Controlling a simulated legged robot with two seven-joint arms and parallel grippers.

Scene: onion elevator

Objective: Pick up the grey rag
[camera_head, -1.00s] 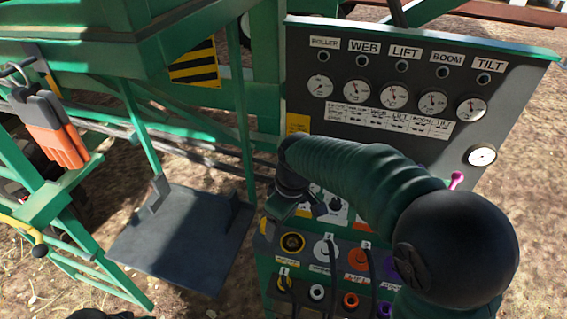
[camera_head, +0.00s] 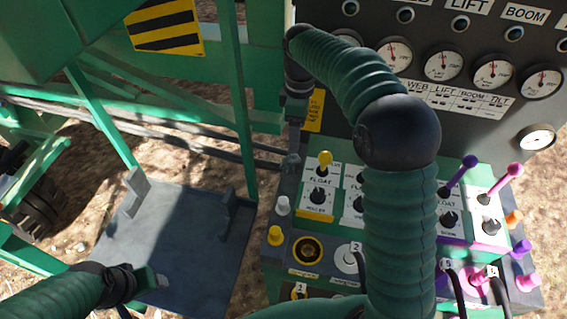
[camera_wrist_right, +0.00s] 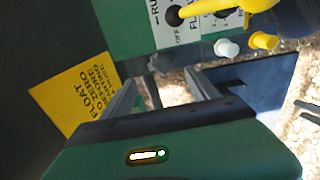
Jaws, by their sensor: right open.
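I cannot make out a grey rag in either view. My right gripper (camera_head: 292,160) hangs down at the left edge of the control panel in the head view, beside a yellow label. In the right wrist view the same gripper (camera_wrist_right: 160,86) has its two grey fingers apart with nothing between them. My left gripper (camera_head: 152,279) is at the lower left, over the near side of a dark grey platform; its fingers are too unclear to read.
The dark platform (camera_head: 190,235) with upright brackets lies left of the control panel (camera_head: 455,205), which carries several knobs, levers and plugs. A gauge board (camera_head: 440,95) stands behind it. Green machine frame bars and hoses cross the left. A yellow label (camera_wrist_right: 82,95) is close to my right fingers.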

